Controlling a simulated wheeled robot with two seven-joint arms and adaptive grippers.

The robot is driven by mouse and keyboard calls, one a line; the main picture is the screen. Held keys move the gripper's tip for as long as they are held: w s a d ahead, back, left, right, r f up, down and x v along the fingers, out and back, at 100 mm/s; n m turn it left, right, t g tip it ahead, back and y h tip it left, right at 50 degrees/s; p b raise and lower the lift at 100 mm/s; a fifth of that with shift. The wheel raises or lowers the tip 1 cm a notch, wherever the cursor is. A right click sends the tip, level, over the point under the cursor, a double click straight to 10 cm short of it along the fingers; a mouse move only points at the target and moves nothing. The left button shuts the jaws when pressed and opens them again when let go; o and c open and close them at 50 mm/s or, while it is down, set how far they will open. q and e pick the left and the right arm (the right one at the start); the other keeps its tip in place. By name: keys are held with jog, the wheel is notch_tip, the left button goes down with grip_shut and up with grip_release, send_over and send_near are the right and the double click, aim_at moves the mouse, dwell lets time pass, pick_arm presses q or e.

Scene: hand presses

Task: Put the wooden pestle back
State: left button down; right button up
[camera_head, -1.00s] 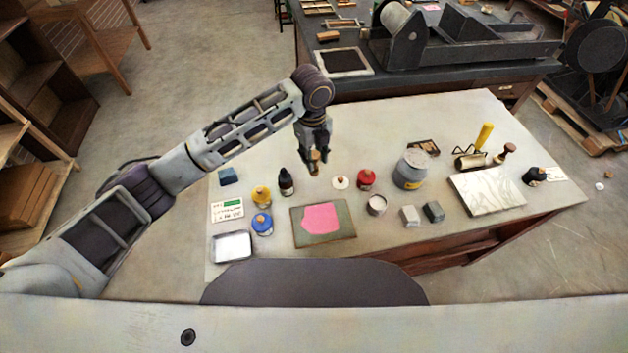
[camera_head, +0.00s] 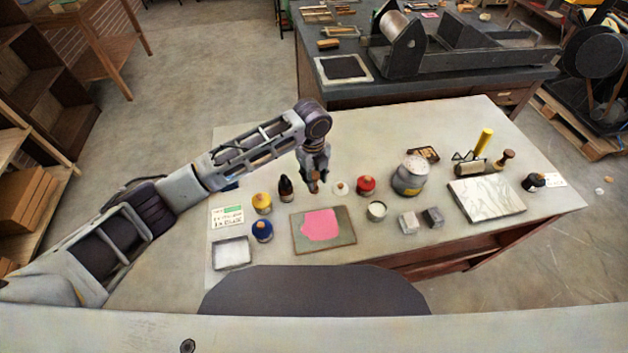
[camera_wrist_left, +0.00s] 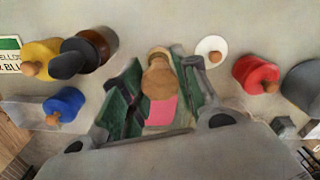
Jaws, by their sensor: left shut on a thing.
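The wooden pestle (camera_head: 314,187) is a small light-brown piece with a rounded end. My left gripper (camera_head: 314,180) is shut on it and holds it upright, low near the worktable behind the pink-inked slab (camera_head: 346,238). I cannot tell whether it touches the table. In the left wrist view the pestle (camera_wrist_left: 158,78) sits between the green-lined fingers of the left gripper (camera_wrist_left: 155,95), with the pink patch beyond it. My right gripper is not in view.
A dark bottle (camera_head: 286,188) stands just left of the gripper; a white knobbed lid (camera_head: 340,188) and red jar (camera_head: 366,185) stand to the right. Yellow (camera_head: 262,203) and blue (camera_head: 262,230) jars stand farther left.

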pick_arm(q)
jog(key=shift+f, duration=1.35)
jog(key=c, duration=1.1)
grip_release()
jog(key=shift+f, duration=0.15)
jog(key=shift+a+r, duration=0.15)
jog(key=shift+r, duration=6)
